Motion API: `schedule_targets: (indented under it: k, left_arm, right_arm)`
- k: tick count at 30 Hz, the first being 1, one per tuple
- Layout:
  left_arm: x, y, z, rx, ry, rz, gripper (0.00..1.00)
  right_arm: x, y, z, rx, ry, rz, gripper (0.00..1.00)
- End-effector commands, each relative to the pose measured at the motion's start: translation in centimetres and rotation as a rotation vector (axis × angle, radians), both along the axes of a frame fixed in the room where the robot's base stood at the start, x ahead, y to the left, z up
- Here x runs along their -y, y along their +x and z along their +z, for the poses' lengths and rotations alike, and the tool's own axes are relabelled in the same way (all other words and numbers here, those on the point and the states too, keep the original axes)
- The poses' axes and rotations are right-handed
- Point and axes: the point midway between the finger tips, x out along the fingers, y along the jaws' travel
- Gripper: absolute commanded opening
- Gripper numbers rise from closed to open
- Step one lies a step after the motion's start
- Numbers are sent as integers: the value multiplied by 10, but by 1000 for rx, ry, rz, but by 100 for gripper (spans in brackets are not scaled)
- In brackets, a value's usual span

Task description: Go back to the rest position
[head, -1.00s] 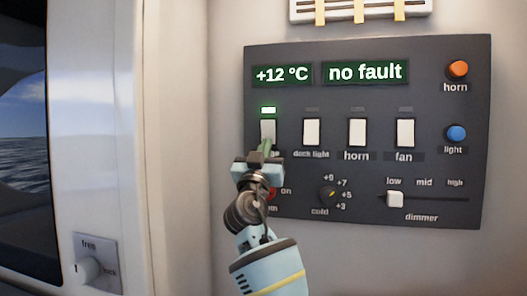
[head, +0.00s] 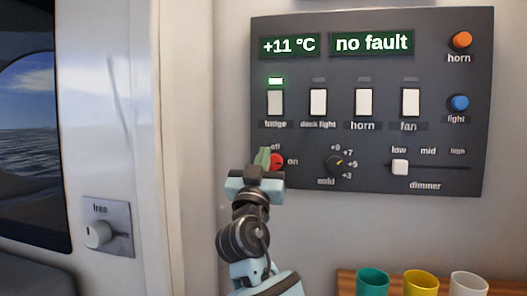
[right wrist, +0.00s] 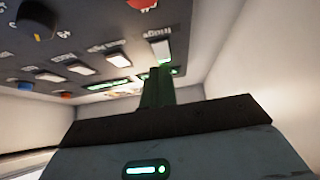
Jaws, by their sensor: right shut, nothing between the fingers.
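My right gripper (head: 264,158) is shut and empty, in front of the lower left of the dark control panel (head: 300,185). In the head view it partly covers the red on/off knob (head: 278,162). The fridge switch (head: 275,103) is above the fingertips, and the green lamp (head: 275,81) over it is lit. In the right wrist view the shut green fingers (right wrist: 157,88) point up toward the fridge switch (right wrist: 160,50), seen upside down. My left gripper is not in view.
Displays read "+11 °C" (head: 289,46) and "no fault" (head: 371,42). A teal cup (head: 372,283), a yellow cup (head: 420,283) and a white cup (head: 469,285) stand at the lower right. A knob (head: 98,234) and a window (head: 30,130) are at left.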

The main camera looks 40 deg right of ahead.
Motion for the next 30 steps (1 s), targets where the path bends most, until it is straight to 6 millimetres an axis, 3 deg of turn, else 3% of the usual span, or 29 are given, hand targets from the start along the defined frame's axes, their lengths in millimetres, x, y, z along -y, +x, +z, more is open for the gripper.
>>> schedule_targets:
  k: [22,26,30]
  left_arm:
    - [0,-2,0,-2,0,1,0]
    - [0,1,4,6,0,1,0]
    - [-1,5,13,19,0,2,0]
  right_arm:
    - [-3,-1,-9,-10,0,5,0]
    - [-8,10,-42,-88,-1,40,0]
    - [-19,22,-114,-245,-2,119,0]
